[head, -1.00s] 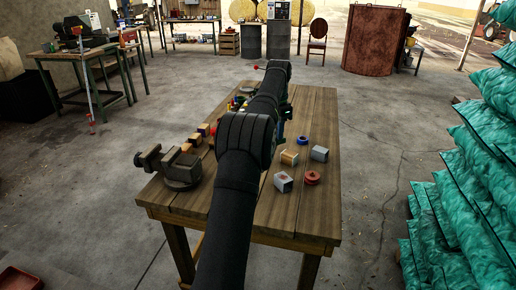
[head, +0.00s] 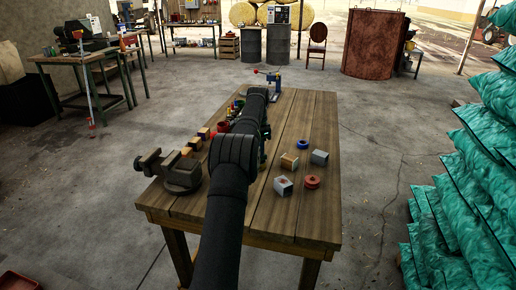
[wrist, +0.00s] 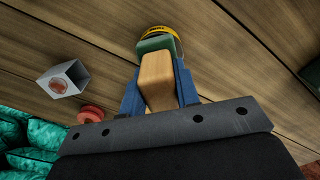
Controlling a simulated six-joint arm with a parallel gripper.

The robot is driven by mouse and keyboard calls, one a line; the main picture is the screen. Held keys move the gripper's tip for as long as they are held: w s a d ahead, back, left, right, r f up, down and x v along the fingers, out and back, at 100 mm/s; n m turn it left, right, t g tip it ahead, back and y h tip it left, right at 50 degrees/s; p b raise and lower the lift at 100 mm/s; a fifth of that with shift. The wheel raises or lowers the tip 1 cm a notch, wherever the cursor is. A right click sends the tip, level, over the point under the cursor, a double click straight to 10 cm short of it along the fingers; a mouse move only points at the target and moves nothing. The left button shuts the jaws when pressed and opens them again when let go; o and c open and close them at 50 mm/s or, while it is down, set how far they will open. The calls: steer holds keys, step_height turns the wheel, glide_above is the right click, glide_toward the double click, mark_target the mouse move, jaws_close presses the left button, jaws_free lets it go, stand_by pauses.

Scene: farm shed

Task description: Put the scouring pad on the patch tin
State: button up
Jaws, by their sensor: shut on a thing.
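My gripper (wrist: 160,92) shows in the wrist view with its two blue fingers shut on a tan block with a green far end, which I take for the scouring pad (wrist: 156,76). Just beyond the pad's green end is a round yellow thing with dark lettering, likely the patch tin (wrist: 160,31). The pad partly hides it, and I cannot tell whether the two touch. In the head view my arm hides the gripper, the pad and the tin.
On the wooden table (head: 322,205) stand a grey box with a red mark (head: 283,185), a red spool (head: 312,182), a wooden block (head: 289,161), another grey box (head: 319,158) and a blue ring (head: 302,144). A vise (head: 178,173) is at left. The front right is clear.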

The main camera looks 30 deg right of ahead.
steer(key=o, duration=1)
steer(key=shift+f, duration=0.1)
steer(key=shift+r, duration=3.9)
steer(key=shift+f, duration=0.1)
step_height(320, 180, down, 7)
steer(key=shift+f, duration=0.1)
steer(key=shift+r, duration=1.95)
